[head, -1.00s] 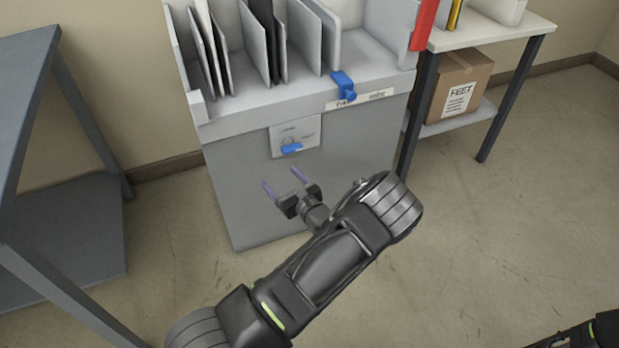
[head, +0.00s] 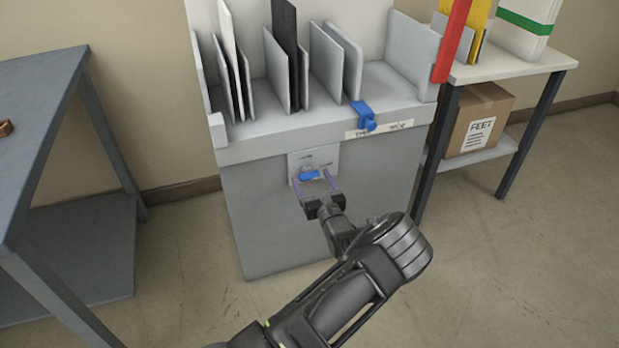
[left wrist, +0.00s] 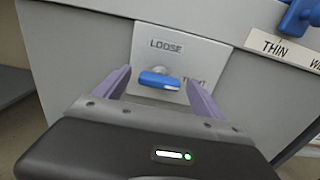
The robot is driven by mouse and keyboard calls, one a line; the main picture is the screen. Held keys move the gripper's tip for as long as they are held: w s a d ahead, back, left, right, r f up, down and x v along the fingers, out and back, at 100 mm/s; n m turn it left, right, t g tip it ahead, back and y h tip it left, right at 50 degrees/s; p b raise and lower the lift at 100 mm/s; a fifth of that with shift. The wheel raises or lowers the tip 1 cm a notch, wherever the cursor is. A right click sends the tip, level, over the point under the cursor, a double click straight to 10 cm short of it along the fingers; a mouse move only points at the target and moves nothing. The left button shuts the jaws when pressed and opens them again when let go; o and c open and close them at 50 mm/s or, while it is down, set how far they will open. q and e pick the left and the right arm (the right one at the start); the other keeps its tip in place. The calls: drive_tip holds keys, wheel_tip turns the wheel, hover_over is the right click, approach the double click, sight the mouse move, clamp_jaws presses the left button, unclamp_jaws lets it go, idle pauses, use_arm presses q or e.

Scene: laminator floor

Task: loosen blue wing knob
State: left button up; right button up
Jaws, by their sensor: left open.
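The blue wing knob (head: 309,175) sits on a light plate (head: 328,160) on the front of the grey cabinet. In the left wrist view the knob (left wrist: 159,80) lies nearly level, its white-marked end toward the right-hand label, which is partly hidden by a finger. The plate (left wrist: 172,32) reads LOOSE above the knob. My left gripper (head: 312,183) is open, its purple fingers pointing at the plate, one on each side of the knob. I cannot tell whether they touch it. My right gripper is not in view.
A blue lever (head: 364,115) sits on the cabinet's top edge beside a label strip. Upright dividers with boards (head: 290,60) stand above. A grey table (head: 40,130) is at left. A white shelf (head: 510,65) with a cardboard box (head: 478,118) below is at right.

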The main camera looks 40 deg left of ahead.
sight(308, 174)
use_arm(q)
drive_tip(key=shift+x, duration=1.2)
drive_tip(key=c, duration=1.4)
